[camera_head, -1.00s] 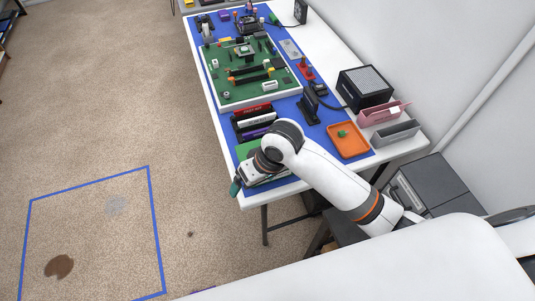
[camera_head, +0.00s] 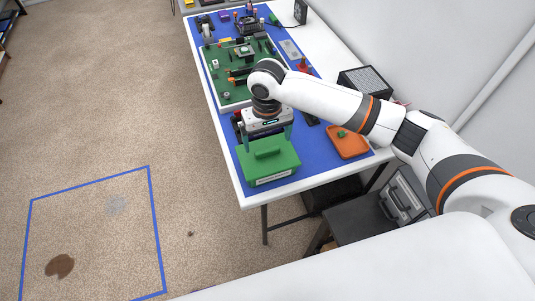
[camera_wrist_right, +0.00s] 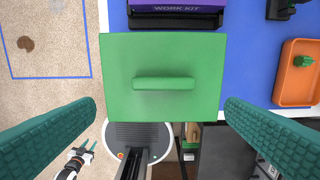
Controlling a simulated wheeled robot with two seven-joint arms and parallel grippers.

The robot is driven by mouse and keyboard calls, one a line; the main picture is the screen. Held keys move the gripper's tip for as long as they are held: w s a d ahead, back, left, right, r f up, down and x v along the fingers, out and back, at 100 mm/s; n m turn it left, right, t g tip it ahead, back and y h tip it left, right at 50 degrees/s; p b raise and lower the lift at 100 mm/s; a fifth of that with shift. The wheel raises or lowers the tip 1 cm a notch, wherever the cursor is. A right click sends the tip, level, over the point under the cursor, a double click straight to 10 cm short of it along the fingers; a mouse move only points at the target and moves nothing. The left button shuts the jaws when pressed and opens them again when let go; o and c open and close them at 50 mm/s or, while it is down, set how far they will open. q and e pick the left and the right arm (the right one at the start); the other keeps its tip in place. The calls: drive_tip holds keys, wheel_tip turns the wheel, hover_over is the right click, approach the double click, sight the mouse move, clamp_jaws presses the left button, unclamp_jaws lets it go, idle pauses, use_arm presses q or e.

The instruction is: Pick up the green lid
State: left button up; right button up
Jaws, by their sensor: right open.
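The green lid (camera_head: 283,160) sits on a box with a white label at the near left corner of the table. It has a raised bar handle (camera_wrist_right: 163,84) across its middle. My right gripper (camera_head: 266,138) is above the lid, pointing down. In the right wrist view its two teal fingers (camera_wrist_right: 160,108) are wide apart on either side of the lid, with nothing between them. The handle lies slightly ahead of the fingertips in that view. A small teal-fingered gripper, apparently my left (camera_wrist_right: 78,158), shows at the lower left; its opening is too small to judge.
An orange tray (camera_head: 360,153) with a small green piece is to the right of the box. A purple "WORK KIT" case (camera_wrist_right: 178,8) is just behind the lid. A green board (camera_head: 228,92) with parts lies farther back. Blue mat (camera_head: 315,160) is bare between box and tray.

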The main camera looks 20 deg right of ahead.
sight(267, 150)
drive_tip(key=shift+w+d+f+p, duration=0.1)
drive_tip(key=shift+w+f+p, duration=0.15)
drive_tip(key=shift+f, duration=1.3)
drive_tip(key=shift+w+d+f+p, duration=0.1)
drive_tip(key=shift+w+f, duration=0.2)
drive_tip(key=shift+f, duration=1.2)
drive_tip(key=shift+c, duration=0.5)
drive_tip(key=c, duration=1)
drive_tip(key=shift+o, duration=0.2)
drive_tip(key=shift+r, duration=0.1)
wheel_tip(267, 150, up, 10)
drive_tip(key=s+d+r, duration=0.2)
drive_tip(key=s, duration=0.5)
drive_tip(key=s+d+r, duration=0.2)
drive_tip(key=s, duration=0.4)
drive_tip(key=shift+s+r+b, duration=0.35)
